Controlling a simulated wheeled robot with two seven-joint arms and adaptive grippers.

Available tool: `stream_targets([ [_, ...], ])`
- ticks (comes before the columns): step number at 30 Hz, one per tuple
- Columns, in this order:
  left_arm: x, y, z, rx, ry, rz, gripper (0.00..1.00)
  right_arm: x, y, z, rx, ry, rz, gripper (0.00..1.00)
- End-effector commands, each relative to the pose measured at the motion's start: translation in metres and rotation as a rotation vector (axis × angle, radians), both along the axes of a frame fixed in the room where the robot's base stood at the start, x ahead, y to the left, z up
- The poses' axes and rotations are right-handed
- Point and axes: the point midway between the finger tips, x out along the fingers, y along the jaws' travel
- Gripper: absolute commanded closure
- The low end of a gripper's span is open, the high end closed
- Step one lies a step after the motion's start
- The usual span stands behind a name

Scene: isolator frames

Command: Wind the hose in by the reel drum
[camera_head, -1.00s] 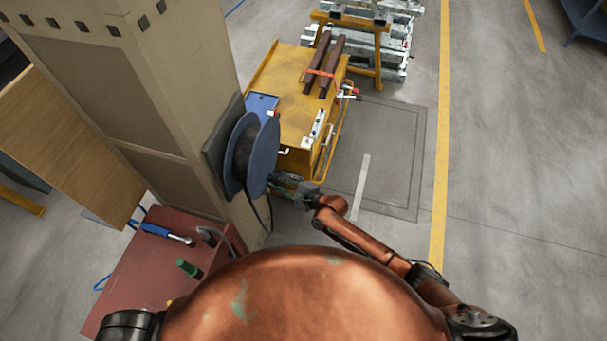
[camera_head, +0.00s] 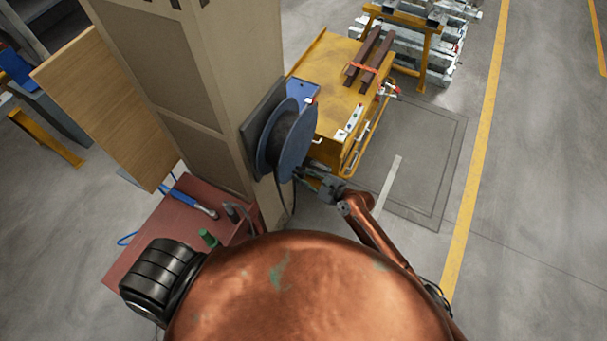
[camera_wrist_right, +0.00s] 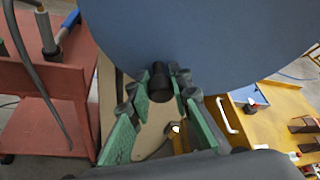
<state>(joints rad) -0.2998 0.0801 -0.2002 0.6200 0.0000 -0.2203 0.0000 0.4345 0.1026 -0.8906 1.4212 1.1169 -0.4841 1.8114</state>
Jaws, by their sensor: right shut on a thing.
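The reel drum (camera_head: 268,152) has blue round flanges with dark hose wound between them, and is fixed to the side of the beige column. A dark length of hose (camera_head: 293,202) hangs below it. My right gripper (camera_head: 303,172) is at the lower part of the drum's outer face. In the right wrist view its green-sided fingers (camera_wrist_right: 160,93) are shut on a black knob (camera_wrist_right: 159,77) that stands out from the drum's blue face (camera_wrist_right: 215,40). A dark hanging hose (camera_wrist_right: 38,75) shows at the left there. My left gripper is out of view.
A red cart (camera_head: 135,260) with a blue-handled tool (camera_head: 190,198) and a green-capped item (camera_head: 208,238) stands left of the column (camera_head: 205,100). A yellow cart (camera_head: 325,70) stands close behind the drum. Open floor (camera_head: 540,180) lies to the right.

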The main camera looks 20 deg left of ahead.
Motion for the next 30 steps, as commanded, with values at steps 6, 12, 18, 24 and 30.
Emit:
stream_targets([
  [6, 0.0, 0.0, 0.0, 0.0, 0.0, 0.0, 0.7, -0.002, -0.002, -0.004, -0.005, 0.006, -0.001, 0.75],
  [12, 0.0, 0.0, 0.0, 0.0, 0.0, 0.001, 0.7, -0.001, -0.002, -0.003, -0.003, 0.003, -0.001, 0.63],
  [18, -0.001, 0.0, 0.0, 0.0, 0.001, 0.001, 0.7, 0.0, -0.001, -0.001, -0.001, 0.001, -0.001, 0.63],
  [24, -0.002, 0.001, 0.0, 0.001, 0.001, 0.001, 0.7, -0.003, -0.013, 0.002, -0.002, 0.001, -0.003, 0.63],
  [30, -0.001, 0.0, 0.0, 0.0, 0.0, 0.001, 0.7, -0.013, -0.049, 0.014, -0.003, 0.001, -0.003, 0.63],
])
